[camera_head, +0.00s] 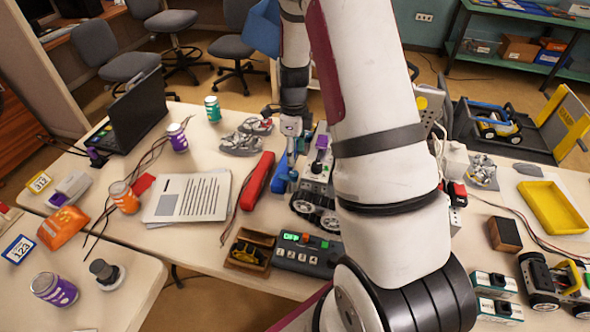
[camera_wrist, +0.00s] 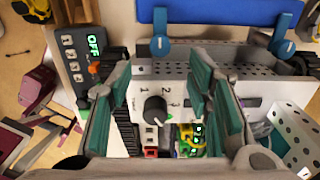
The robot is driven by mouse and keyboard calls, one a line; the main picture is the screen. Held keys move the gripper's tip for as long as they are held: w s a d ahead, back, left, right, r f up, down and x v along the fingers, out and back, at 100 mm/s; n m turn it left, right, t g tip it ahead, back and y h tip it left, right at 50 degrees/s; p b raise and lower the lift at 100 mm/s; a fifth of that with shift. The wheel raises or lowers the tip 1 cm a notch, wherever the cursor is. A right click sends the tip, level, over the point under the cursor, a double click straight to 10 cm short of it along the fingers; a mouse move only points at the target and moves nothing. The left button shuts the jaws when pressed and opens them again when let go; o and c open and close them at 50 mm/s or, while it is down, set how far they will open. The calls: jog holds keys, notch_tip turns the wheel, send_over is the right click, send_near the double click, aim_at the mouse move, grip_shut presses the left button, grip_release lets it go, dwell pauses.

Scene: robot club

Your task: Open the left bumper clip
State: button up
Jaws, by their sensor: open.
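The blue bumper (camera_wrist: 220,12) runs across the top of the wrist view, at the edge of a grey perforated chassis (camera_wrist: 215,62). Two blue lever clips show there: one at the left (camera_wrist: 160,44) stands nearly upright in the picture, and one at the right (camera_wrist: 284,46) is tilted. I cannot tell whether either clip is latched. My gripper (camera_wrist: 158,85) is open, with teal-padded fingers apart and nothing between them. The left clip lies just beyond the fingertips in the picture, apart from them. In the head view, my gripper (camera_head: 296,140) is over the tracked robot (camera_head: 317,205), partly hidden.
A control box (camera_head: 308,256) reading OFF stands in front of the tracked robot. A dial knob (camera_wrist: 155,108) sits on the chassis below my fingers. A long red object (camera_head: 257,180) and papers (camera_head: 190,198) lie to the left. A yellow tray (camera_head: 552,206) is at the right.

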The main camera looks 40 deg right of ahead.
aim_at(294, 173)
notch_tip(294, 173, down, 8)
jog(key=shift+f+p, duration=0.1)
jog(key=shift+p, duration=0.45)
jog(key=shift+c, duration=0.2)
grip_shut()
